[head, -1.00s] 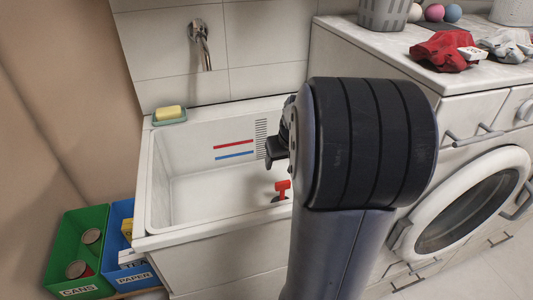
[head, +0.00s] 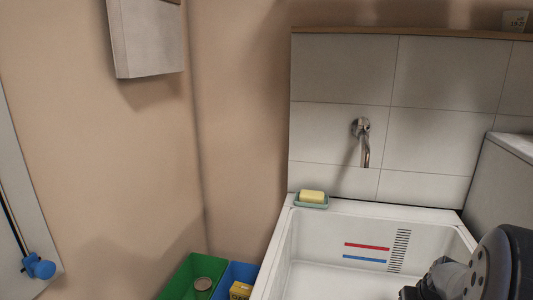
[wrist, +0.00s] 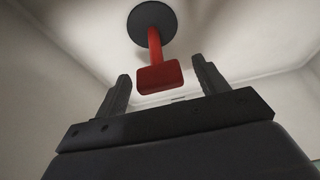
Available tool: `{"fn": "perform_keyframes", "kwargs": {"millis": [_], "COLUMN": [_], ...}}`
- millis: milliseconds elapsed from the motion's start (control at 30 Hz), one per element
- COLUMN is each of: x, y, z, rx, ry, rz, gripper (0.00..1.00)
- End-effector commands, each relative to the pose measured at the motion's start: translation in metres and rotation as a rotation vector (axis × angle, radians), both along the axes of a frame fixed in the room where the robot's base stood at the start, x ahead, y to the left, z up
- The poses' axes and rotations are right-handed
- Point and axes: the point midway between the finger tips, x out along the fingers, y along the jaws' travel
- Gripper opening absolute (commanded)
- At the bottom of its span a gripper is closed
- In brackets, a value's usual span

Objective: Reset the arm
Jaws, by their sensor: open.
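My gripper (wrist: 162,72) is open in the wrist view, with its two dark fingers apart. A red handle (wrist: 160,76) on a round dark disc (wrist: 152,22) shows ahead of the fingers, lined up with the gap between them. The fingers do not close on it. In the head view, part of my gripper (head: 412,292) and my arm's dark rounded joint show at the lower right, over the white sink (head: 283,245). The red handle is out of sight in the head view.
A wall tap (head: 362,140) is above the sink, and yellow soap (head: 312,196) lies in a green dish on its left rim. Green (head: 178,280) and blue (head: 236,272) bins stand left of the sink. A blue knob (head: 38,267) is at far left.

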Motion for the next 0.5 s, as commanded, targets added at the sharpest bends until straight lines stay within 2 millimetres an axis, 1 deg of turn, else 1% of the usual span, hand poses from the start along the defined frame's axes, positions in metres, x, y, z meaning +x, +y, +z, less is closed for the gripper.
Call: {"fn": "perform_keyframes", "kwargs": {"millis": [33,67,100,133,500], "x": [0.0,0.0,0.0,0.0,0.0], "y": [0.0,0.0,0.0,0.0,0.0], "z": [-0.009,-0.008,0.0,0.001,0.003], "rx": [0.001,0.001,-0.002,-0.002,0.0], "ry": [0.003,0.002,-0.001,-0.001,0.0], "rz": [0.0,0.0,0.001,0.001,0.001], "gripper": [0.69,0.69,0.69,0.69,0.69]}}
